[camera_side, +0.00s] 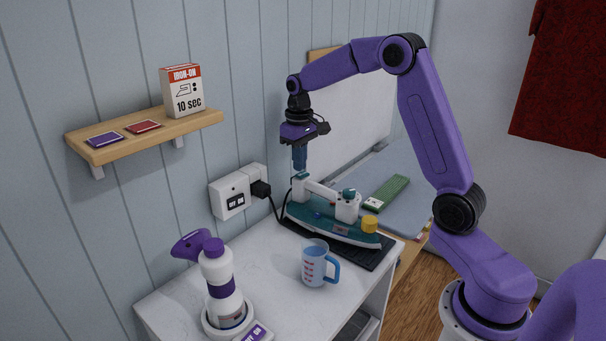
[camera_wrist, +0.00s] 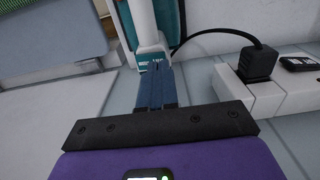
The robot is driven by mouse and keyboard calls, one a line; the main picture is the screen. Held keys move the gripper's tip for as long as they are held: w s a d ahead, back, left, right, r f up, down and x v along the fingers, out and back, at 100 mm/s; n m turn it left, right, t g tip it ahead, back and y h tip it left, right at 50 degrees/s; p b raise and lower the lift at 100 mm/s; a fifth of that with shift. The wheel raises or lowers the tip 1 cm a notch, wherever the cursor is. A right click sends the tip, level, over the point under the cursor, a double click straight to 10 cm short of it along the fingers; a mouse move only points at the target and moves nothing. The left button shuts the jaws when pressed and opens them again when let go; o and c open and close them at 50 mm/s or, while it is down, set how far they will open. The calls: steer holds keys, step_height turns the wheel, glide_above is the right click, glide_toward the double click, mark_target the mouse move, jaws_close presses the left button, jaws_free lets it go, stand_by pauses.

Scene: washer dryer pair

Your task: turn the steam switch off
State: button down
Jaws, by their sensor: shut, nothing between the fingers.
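A teal and white iron (camera_side: 330,224) rests on a black mat on the white counter, its white handle (camera_side: 321,189) arched over the body. A small teal part (camera_side: 302,176) sits at the handle's rear end. No part is readable as the steam switch, and its setting cannot be told. My gripper (camera_side: 300,168) points straight down over that rear end, its blue fingers shut and empty. In the wrist view the gripper (camera_wrist: 155,68) has its fingertips against or just above a white post (camera_wrist: 144,22) with a small teal label; touching or apart cannot be told.
A wall socket box (camera_side: 231,196) marked OFF ON holds a black plug (camera_side: 261,189); its cord runs to the iron. A shelf (camera_side: 150,141) is on the wall.

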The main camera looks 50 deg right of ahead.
mark_target(299, 175)
steer(key=shift+f, duration=0.95)
stand_by(0.8)
steer(key=shift+r, duration=3.55)
steer(key=shift+a, duration=0.1)
